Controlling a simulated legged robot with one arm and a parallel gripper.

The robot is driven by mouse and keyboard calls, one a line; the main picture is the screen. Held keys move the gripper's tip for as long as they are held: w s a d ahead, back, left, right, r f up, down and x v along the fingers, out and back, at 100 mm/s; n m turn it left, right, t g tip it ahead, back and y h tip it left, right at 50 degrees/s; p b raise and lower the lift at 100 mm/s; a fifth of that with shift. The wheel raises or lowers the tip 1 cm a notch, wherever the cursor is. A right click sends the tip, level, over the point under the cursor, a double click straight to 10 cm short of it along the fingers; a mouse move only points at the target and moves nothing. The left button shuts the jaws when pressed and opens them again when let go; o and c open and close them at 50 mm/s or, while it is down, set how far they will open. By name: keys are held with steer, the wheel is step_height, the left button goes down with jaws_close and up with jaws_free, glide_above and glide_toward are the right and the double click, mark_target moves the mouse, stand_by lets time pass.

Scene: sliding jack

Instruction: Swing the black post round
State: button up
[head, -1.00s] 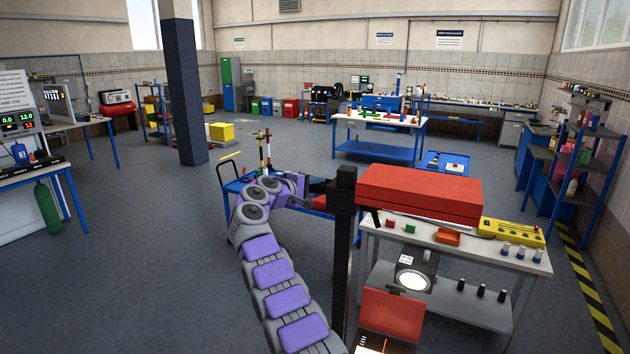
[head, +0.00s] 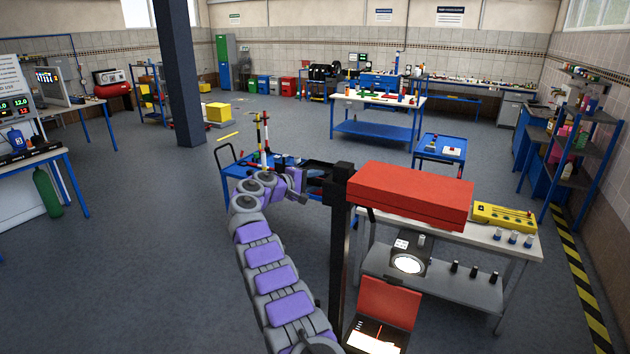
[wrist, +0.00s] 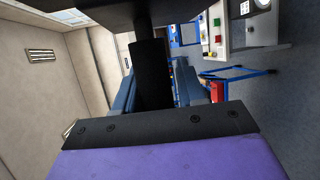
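The black post (head: 338,250) stands upright in the lower middle of the head view, with a dark block at its top and a long red beam (head: 410,192) reaching right from it. A short black bar (wrist: 152,78) shows in the wrist view, running away from me toward a dark block. My gripper (head: 318,174) is beside the post's top, on its left. Its grey-blue fingers stand apart on either side of the bar, with a narrow gap seen on the right. Contact with the bar cannot be made out.
A blue cart (head: 233,180) stands behind my arm on the left. A bench (head: 500,248) with a yellow box (head: 505,217) is under and beyond the beam. A red-lidded case (head: 388,303) sits right of the post. Open floor lies to the left.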

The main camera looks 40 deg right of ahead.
steer(key=shift+o, duration=1.3)
steer(key=shift+w, duration=0.15)
steer(key=shift+a+b, duration=0.35)
steer(key=shift+a, duration=0.05)
steer(key=a+r+b, duration=0.1)
steer(key=a+r, duration=0.2)
steer(key=a, duration=1.3)
steer(key=shift+b, duration=0.3)
steer(key=shift+r, duration=0.1)
